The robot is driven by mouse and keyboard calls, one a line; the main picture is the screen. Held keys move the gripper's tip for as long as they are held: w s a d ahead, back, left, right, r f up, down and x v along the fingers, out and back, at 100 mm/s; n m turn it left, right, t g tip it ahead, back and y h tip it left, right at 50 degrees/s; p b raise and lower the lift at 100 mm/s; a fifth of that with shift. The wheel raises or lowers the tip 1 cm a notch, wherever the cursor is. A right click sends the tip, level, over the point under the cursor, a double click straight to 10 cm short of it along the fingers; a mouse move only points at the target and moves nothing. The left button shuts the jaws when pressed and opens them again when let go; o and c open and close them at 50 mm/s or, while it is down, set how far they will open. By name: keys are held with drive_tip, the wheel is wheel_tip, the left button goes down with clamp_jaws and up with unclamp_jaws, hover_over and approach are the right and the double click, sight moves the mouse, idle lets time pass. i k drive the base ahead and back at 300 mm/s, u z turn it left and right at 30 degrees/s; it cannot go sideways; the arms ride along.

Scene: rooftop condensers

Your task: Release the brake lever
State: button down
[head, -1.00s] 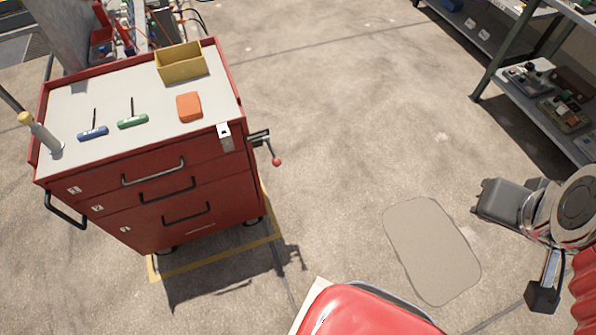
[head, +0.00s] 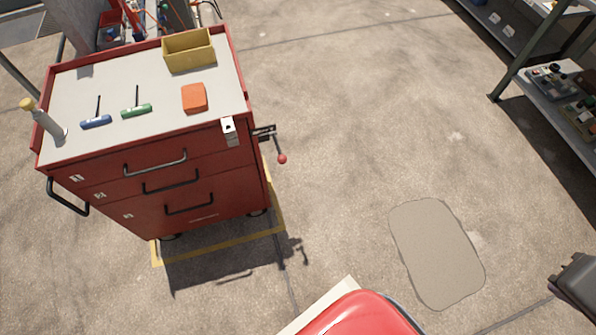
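The brake lever (head: 279,149) is a thin dark bar with a red ball knob at its lower end. It is mounted on a dark bracket (head: 263,133) at the right side of the red tool cart (head: 190,170), near the top. The lever slants down and to the right, with its knob out from the cart's side. A dark grey part of my arm shows at the right edge, far from the lever. I see no gripper fingers, and nothing of mine touches the lever.
On the cart top are a yellow bin (head: 190,52), an orange block (head: 194,98), blue (head: 96,122) and green (head: 136,111) T-handle tools and a yellow-capped cylinder (head: 45,122). A metal shelf (head: 565,105) stands at the right. Concrete floor between is clear.

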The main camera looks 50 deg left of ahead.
sight(282, 159)
drive_tip(key=z, duration=0.1)
drive_tip(key=k, duration=1.2)
drive_tip(key=u, duration=2.25)
drive_tip(key=i, duration=0.4)
drive_tip(key=u, duration=0.05)
